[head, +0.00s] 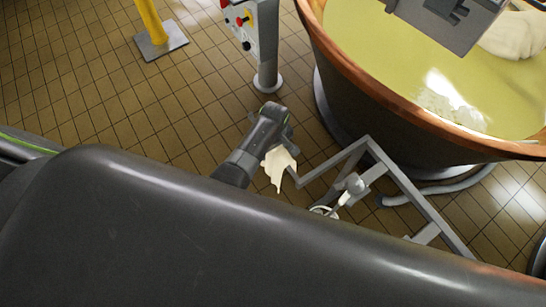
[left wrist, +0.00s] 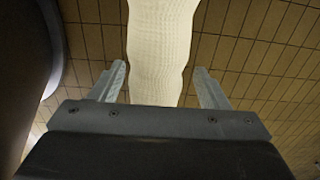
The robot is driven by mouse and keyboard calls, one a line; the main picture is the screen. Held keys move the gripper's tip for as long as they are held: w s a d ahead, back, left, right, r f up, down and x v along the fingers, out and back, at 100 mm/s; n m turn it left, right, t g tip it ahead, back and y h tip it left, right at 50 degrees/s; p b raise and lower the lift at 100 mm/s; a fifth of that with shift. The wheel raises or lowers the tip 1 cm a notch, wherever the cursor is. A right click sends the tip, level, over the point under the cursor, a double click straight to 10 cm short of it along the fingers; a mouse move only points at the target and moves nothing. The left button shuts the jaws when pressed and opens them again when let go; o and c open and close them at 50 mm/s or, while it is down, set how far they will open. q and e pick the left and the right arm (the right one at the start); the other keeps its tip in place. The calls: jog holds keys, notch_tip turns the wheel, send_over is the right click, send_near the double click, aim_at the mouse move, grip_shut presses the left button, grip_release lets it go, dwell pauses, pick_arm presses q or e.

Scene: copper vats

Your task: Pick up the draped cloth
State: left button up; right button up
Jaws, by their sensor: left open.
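The draped cloth (head: 279,167) is cream-white and hangs over the end of a grey metal rail frame beside the copper vat. In the left wrist view the cloth (left wrist: 160,45) shows a woven texture and runs as a pale strip between my fingers. My left gripper (head: 284,137) is at the cloth's upper part in the head view, and hides some of it. In the left wrist view my left gripper (left wrist: 160,73) is open, its fingers on either side of the cloth with visible gaps. My right gripper is not in view.
The copper vat (head: 330,58) with yellowish liquid stands at upper right. The grey rail frame (head: 415,198) stands in front of it. A control post (head: 268,60) and a yellow post (head: 150,22) stand behind. Tiled floor (head: 80,85) is clear at left.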

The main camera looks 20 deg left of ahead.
pick_arm(q)
jog(key=c, duration=1.4)
jog(key=shift+r, duration=0.1)
jog(key=shift+c, duration=0.2)
